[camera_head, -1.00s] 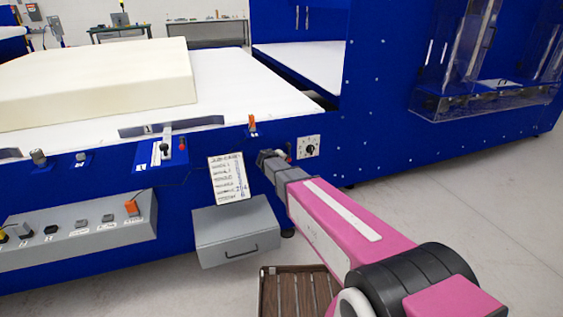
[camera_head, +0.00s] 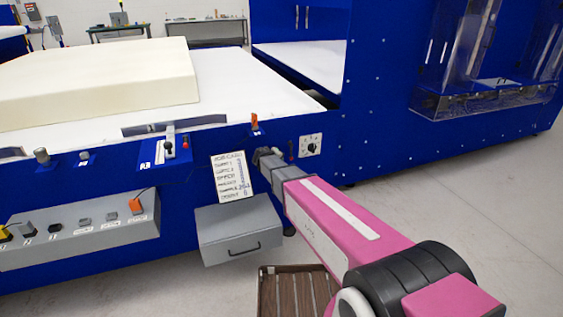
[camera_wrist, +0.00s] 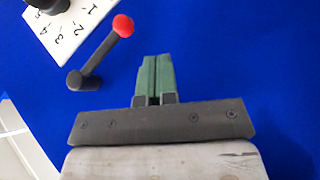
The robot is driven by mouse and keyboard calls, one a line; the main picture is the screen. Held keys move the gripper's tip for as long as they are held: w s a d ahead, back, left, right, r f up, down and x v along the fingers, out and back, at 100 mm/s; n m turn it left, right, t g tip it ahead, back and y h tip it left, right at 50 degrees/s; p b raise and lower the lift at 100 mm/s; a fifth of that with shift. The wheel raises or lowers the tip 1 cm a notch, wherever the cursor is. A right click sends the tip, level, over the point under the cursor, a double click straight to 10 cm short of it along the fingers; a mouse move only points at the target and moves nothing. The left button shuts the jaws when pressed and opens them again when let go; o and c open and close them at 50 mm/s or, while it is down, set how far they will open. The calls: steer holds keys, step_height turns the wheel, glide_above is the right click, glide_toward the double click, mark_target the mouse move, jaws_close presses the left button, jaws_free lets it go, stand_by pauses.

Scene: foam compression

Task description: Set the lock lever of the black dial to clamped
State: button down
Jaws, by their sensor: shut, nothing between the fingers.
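The black dial (camera_head: 311,146) sits on a white square plate on the blue machine side, right of my gripper. In the wrist view the dial's base (camera_wrist: 48,5) and part of its numbered plate (camera_wrist: 72,24) show at the top left; the rest is cut off. The lock lever (camera_wrist: 97,58) is a dark arm with a red ball end, beside the plate. Its pivot is at the lower left and its ball points to the upper right. My gripper (camera_wrist: 153,80) has green fingers, closed together and empty, right of the lever and apart from it in the picture. The gripper end (camera_head: 260,155) also shows in the head view.
A white label card (camera_head: 229,177) and a grey drawer box (camera_head: 238,229) are left of my arm. An orange switch (camera_head: 255,123) is above my gripper. A slatted crate (camera_head: 296,291) stands on the floor below. The blue panel right of the dial is clear.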

steer(key=s+a+r, duration=0.1)
steer(key=s+a, duration=0.6)
steer(key=s, duration=0.1)
steer(key=shift+r, duration=0.35)
steer(key=s+d+f+m+g+y, duration=0.1)
steer(key=s+d+f+m+g, duration=0.15)
steer(key=s+d, duration=0.5)
steer(key=s+d+f+m+g, duration=0.1)
steer(key=s+d+m+g, duration=0.1)
steer(key=s+d+g, duration=0.5)
steer(key=s+d+m+y, duration=0.2)
steer(key=s+d+y, duration=0.3)
steer(key=s, duration=0.6)
steer(key=d, duration=0.2)
steer(key=shift+s+d+f+g, duration=0.3)
steer(key=shift+s+g, duration=0.05)
steer(key=shift+a+m, duration=0.1)
steer(key=shift+m, duration=0.15)
